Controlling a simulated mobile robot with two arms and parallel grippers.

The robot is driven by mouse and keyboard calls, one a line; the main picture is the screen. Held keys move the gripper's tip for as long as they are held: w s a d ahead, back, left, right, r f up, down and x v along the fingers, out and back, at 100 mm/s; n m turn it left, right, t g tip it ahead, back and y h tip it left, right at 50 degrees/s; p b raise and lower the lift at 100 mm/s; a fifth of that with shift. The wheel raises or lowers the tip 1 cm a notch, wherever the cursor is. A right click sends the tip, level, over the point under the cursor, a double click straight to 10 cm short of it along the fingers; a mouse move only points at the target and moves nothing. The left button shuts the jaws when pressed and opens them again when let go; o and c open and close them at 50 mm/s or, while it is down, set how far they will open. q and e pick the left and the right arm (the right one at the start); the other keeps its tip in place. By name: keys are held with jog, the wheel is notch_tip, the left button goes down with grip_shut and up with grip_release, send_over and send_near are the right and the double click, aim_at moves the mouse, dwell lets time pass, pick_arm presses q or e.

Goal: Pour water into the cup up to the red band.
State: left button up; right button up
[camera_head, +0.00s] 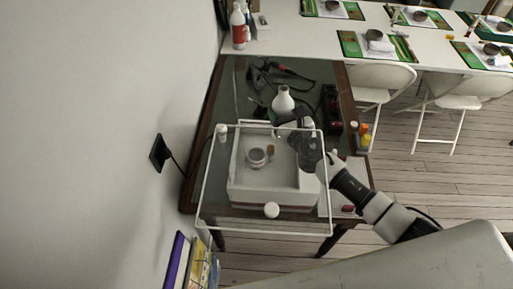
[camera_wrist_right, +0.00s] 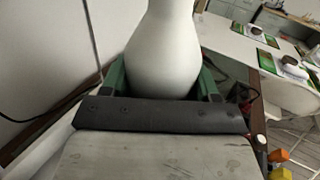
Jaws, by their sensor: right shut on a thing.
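My right gripper (camera_head: 284,124) is shut on a white narrow-necked bottle (camera_head: 283,100). In the right wrist view its green fingers (camera_wrist_right: 162,80) stand on either side of the white bottle (camera_wrist_right: 163,45), which looks roughly upright there. A small round cup (camera_head: 256,158) sits inside a white open-topped box (camera_head: 240,185), nearer the camera than the bottle. The bottle is beyond the box's far side, apart from the cup. No red band or water level can be made out on the cup. My left gripper is not in view.
A pale rectangular frame (camera_head: 199,195) surrounds the box on the dark-edged table (camera_head: 228,85). A small brown item (camera_head: 271,150) is beside the cup. Cables and tools (camera_head: 285,70) lie behind the bottle; a black-and-red device (camera_head: 331,105) is to the right. A wall stands left.

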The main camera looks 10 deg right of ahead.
jog(key=shift+a+r+m+p, duration=0.1)
jog(key=shift+r+m+p, duration=0.2)
jog(key=shift+r+p, duration=0.75)
